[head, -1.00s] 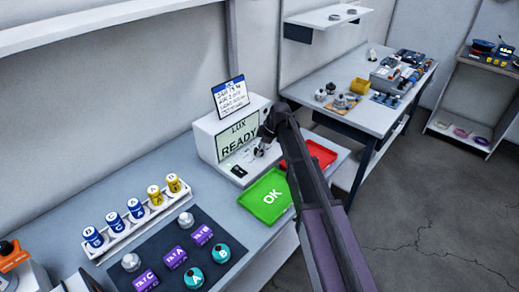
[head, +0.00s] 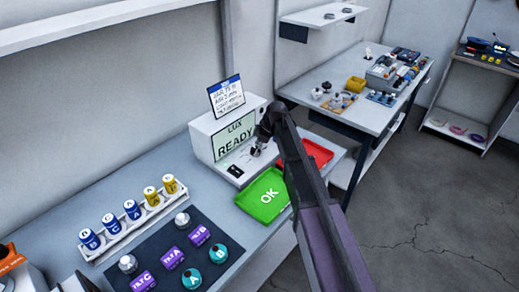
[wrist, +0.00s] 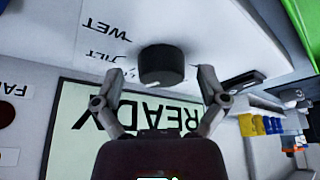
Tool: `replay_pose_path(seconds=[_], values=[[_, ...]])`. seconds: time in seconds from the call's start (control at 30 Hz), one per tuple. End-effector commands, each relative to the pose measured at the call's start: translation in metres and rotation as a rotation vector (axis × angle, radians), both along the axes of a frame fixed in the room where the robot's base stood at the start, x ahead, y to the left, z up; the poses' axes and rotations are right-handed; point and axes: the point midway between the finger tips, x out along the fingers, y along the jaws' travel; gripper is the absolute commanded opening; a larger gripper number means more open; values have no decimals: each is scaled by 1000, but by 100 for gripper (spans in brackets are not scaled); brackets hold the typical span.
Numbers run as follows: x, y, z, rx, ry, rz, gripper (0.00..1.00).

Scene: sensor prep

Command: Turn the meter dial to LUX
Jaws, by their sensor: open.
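The white meter (head: 201,146) stands on the bench, and its screen (head: 236,138) reads LUX READY. Its dark round dial (wrist: 161,66) shows in the wrist view, on a pale panel with the labels WET and TILT beside it; another label is partly hidden by the dial. The wrist picture is upside down, so the screen's READY is inverted there. My gripper (wrist: 160,76) is open, with one finger on each side of the dial and gaps showing; I cannot tell any contact. In the head view my gripper (head: 257,150) is at the meter's front, and the arm hides the dial.
A green OK tray (head: 262,212) and a red tray (head: 318,150) lie in front of the meter, close under my arm. A rack of blue and yellow cells (head: 135,225) and a dark mat (head: 222,262) with coloured pieces are to the left. A card (head: 227,96) stands atop the meter.

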Motion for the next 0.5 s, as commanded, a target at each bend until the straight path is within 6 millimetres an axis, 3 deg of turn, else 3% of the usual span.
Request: replay_pose_path(seconds=[0.5], values=[[-2, 1, 0, 1, 0, -143, 92]])
